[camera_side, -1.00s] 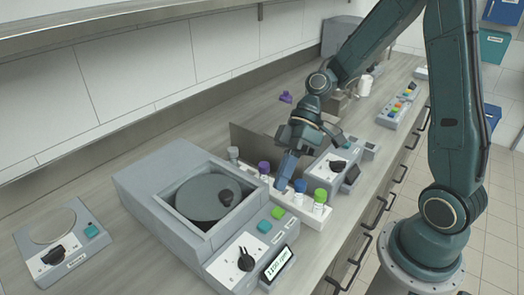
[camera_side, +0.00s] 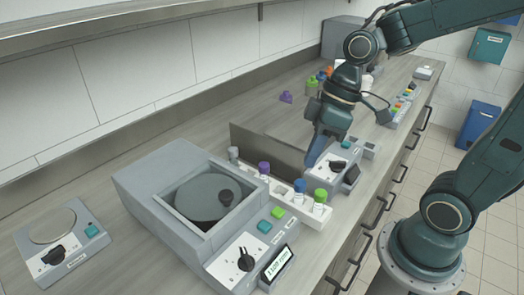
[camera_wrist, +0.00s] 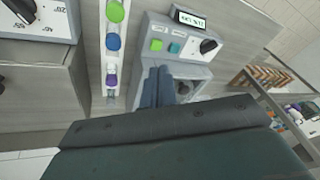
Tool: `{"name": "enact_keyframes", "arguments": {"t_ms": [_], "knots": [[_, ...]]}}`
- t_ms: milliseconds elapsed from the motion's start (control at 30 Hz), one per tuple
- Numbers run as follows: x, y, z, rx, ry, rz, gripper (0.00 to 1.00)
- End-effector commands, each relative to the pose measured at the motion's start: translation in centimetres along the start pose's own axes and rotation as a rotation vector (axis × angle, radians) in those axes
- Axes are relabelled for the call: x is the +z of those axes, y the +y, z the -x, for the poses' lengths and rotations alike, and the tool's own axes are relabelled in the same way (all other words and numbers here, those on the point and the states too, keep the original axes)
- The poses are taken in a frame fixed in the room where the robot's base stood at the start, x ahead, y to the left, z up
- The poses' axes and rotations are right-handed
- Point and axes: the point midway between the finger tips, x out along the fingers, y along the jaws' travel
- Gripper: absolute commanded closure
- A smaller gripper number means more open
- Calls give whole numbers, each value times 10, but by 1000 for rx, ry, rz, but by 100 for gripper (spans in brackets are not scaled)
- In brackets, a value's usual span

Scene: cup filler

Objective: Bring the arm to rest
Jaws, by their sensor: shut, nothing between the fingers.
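My gripper (camera_side: 314,158) is shut and empty, its blue fingers pointing down. In the side view it appears above and behind the white tube rack (camera_side: 282,196), near the small knobbed device (camera_side: 342,162). Its closed fingers (camera_wrist: 158,86) show in the wrist view, in front of the centrifuge (camera_wrist: 176,60). My arm is raised at the upper right of the side view.
A dark upright panel (camera_side: 262,147) is behind the rack. A shelf (camera_side: 120,25) overhangs the bench at upper left.

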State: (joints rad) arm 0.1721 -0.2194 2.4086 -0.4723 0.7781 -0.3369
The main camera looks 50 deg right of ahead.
Motion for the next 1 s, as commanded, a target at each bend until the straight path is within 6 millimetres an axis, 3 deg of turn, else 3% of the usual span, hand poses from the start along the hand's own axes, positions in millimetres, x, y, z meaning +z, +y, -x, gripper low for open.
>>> {"name": "enact_keyframes", "arguments": {"t_ms": [600, 1000], "knots": [[52, -5, 75, 339, 187, -369, 100], [65, -5, 85, 375, 234, -448, 100]]}}
